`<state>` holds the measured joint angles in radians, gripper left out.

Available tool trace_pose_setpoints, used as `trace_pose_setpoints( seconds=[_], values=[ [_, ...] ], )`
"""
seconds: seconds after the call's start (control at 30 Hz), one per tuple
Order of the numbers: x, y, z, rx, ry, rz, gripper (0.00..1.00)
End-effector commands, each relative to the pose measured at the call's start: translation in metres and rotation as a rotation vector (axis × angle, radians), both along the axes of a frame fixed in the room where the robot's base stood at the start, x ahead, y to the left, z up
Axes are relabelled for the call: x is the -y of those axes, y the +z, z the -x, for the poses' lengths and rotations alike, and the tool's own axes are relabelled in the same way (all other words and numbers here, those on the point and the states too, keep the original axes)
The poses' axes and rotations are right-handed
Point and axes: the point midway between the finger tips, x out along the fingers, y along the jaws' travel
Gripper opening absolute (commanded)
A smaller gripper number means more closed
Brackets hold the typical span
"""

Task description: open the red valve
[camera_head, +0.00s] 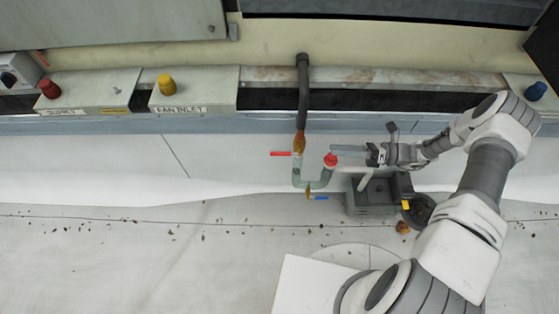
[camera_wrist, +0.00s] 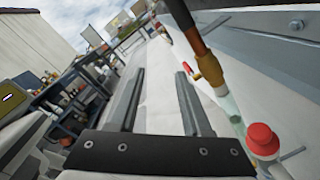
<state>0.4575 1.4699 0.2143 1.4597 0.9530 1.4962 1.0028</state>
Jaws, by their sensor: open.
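The red valve's lever handle (camera_head: 281,153) points left from a thin pipe assembly (camera_head: 297,175) below a dark hose. In the wrist view the red handle (camera_wrist: 192,67) shows ahead and right of the fingertips, beside the copper-coloured fitting. My gripper (camera_head: 334,150) is to the right of the pipe, with its fingers pointing left toward it. In the wrist view my gripper (camera_wrist: 160,74) is open, and nothing is between its fingers. It is apart from the red handle.
A red round cap (camera_head: 330,159) tops the pipe's right branch, close to my fingers; it also shows in the wrist view (camera_wrist: 262,139). A blue lever (camera_head: 321,198) sits below. The dark hose (camera_head: 303,90) rises above the valve. A grey box (camera_head: 370,198) stands below my gripper.

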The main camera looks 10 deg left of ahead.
Motion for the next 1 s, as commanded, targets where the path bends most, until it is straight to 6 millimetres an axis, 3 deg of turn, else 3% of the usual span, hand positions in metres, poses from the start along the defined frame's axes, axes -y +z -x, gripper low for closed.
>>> trace_pose_setpoints(
  seconds=[0.03, 0.1, 0.2, 0.33, 0.47, 0.63, 1.0],
  values=[
    [-0.002, -0.033, 0.004, -0.057, -0.036, -0.038, 0.48],
    [-0.004, -0.059, 0.006, -0.127, -0.083, -0.087, 0.48],
    [-0.007, -0.090, 0.011, -0.210, -0.137, -0.146, 0.48],
    [-0.009, -0.114, 0.015, -0.280, -0.184, -0.198, 0.48],
    [-0.011, -0.124, 0.017, -0.313, -0.205, -0.223, 0.48],
    [-0.026, -0.121, 0.016, -0.319, -0.208, -0.226, 0.48],
    [-0.102, -0.105, 0.010, -0.318, -0.204, -0.226, 0.48]
  ],
)
